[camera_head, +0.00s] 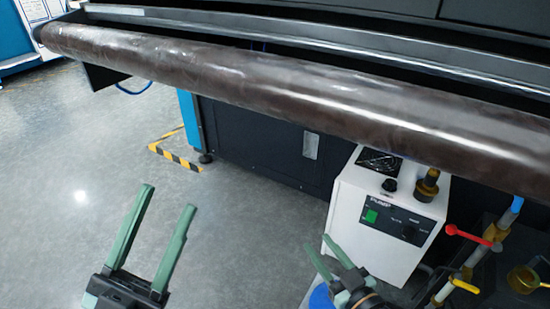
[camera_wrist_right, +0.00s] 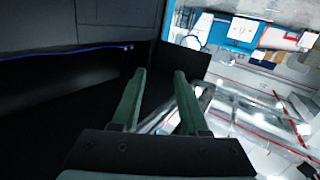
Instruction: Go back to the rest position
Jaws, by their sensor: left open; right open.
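My left gripper (camera_head: 160,227) is at the lower left of the head view, over bare floor. Its two long green fingers stand apart with nothing between them. My right gripper (camera_head: 330,255) is at the bottom centre of the head view, just left of the white pump box. It also shows in the right wrist view (camera_wrist_right: 158,85), with its fingers apart and empty. A long brown roll (camera_head: 250,85) lies across the machine above and beyond both grippers. Neither gripper touches the roll.
The white pump box (camera_head: 385,215) stands on the floor before the dark machine (camera_head: 255,145). Pipes with a red valve handle (camera_head: 472,237) and a yellow one (camera_head: 463,284) rise at the lower right. Yellow-black tape (camera_head: 175,157) marks the floor. Grey floor (camera_head: 75,150) at left is clear.

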